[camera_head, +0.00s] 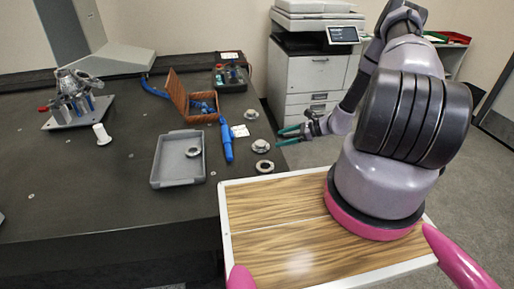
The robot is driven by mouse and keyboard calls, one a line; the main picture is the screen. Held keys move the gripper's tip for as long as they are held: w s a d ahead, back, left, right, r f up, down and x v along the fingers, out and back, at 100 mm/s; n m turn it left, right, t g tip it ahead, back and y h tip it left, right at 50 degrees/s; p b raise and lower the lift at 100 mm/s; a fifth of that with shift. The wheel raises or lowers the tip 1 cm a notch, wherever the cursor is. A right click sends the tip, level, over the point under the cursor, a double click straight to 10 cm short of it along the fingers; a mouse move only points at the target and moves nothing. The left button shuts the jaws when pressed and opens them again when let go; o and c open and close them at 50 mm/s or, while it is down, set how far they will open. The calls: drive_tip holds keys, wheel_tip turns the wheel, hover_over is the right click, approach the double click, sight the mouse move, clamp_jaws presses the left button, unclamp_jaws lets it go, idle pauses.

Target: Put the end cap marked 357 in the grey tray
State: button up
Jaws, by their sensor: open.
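The grey tray (172,170) lies on the dark table, left of a blue tool. A small round metal part (193,152) lies inside it. Three more round metal parts, which look like end caps, lie near the table's right edge: a far one (251,114), a middle one (261,146) and a near, ring-like one (265,166). No marking can be read, so I cannot tell which is 357. My gripper (281,136) is open, its teal fingers pointing left. In the picture its tips are just right of the middle and far parts, with nothing between them.
A brown open box (190,98) stands behind. A metal fixture (76,95) and white spool (102,135) are at left. The table's front left is largely clear.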

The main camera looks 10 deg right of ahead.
sight(263, 143)
drive_tip(key=x, duration=1)
drive_tip(key=shift+w+a+f, duration=0.1)
drive_tip(key=shift+a+f, duration=0.1)
drive_tip(key=shift+f, duration=0.05)
clamp_jaws()
